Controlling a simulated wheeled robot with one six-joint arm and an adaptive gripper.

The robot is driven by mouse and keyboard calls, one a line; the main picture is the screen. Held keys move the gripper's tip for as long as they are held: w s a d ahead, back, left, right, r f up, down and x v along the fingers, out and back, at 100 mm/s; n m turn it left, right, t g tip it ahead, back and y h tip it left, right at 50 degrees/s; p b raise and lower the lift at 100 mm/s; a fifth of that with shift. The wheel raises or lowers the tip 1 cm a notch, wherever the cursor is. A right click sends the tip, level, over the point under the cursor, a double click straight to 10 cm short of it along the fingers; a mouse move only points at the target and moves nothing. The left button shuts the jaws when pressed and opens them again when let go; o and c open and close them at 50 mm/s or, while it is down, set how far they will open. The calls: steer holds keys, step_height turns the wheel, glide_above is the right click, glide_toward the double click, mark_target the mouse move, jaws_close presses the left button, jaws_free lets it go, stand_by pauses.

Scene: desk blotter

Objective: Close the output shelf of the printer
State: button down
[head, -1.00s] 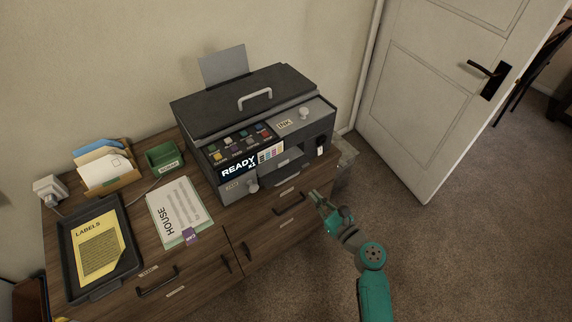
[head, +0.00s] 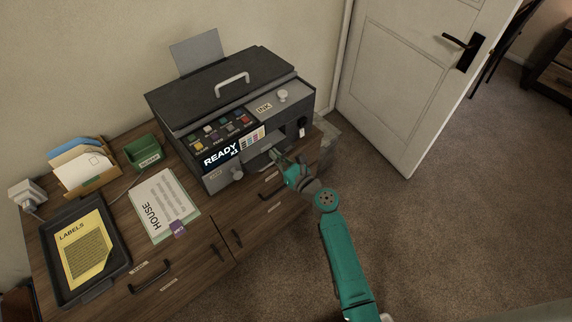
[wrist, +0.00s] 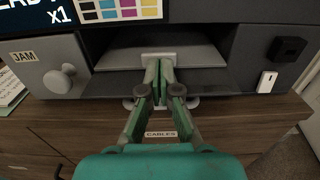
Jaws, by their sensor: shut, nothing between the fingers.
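The printer (head: 222,90) is a dark grey box on the desk, with a lit READY panel. Its output shelf (wrist: 200,57) is a grey plate in the front slot, with a pale tab (wrist: 158,56) at its front middle. In the head view the shelf (head: 259,161) is partly covered by my gripper (head: 277,156). My gripper (wrist: 158,70) is shut and empty, its fingertips at the tab. Whether they touch it I cannot tell. How far the shelf sticks out is hard to see.
A JAM knob (wrist: 60,77) is left of the slot; a white switch (wrist: 267,81) is right of it. A drawer handle (head: 271,189) lies below. Papers (head: 162,205) and a black tray (head: 86,246) lie left. Floor right of the desk is clear.

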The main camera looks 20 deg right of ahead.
mark_target(267, 146)
steer(key=shift+x, duration=1.05)
steer(key=shift+w, duration=0.1)
steer(key=shift+x, duration=1.25)
steer(key=shift+r, duration=0.1)
